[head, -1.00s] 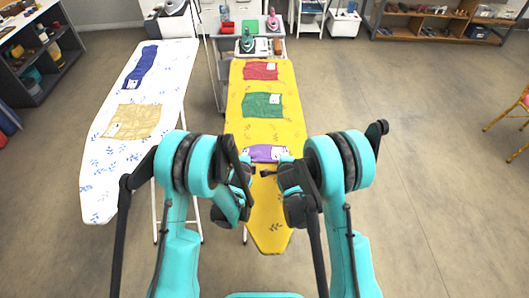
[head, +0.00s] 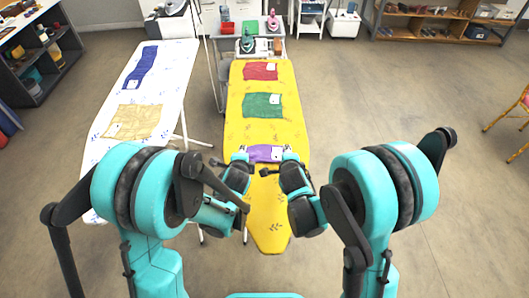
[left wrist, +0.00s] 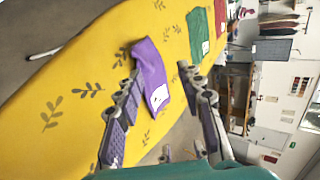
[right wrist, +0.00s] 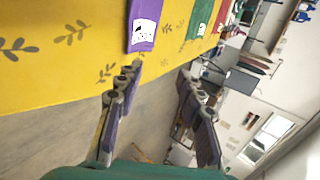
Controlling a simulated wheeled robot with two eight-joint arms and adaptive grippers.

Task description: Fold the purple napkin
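The purple napkin (head: 266,153) lies on the near half of the yellow ironing board (head: 270,215), as a narrow strip across it in the head view, with a white printed patch. My left gripper (head: 236,160) is at its left end and my right gripper (head: 284,163) at its right end; both partly cover it in that view. In the left wrist view, the napkin (left wrist: 150,70) shows beyond the parted, empty fingers of my left gripper (left wrist: 158,70). In the right wrist view, the napkin (right wrist: 143,22) lies ahead of my right gripper (right wrist: 159,70), whose fingers are apart and empty.
A green cloth (head: 262,106) and a red cloth (head: 260,71) lie farther along the yellow board. A white ironing board (head: 172,75) at left holds a tan cloth (head: 133,121) and a blue cloth (head: 140,67). A cart (head: 272,48) with irons stands behind.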

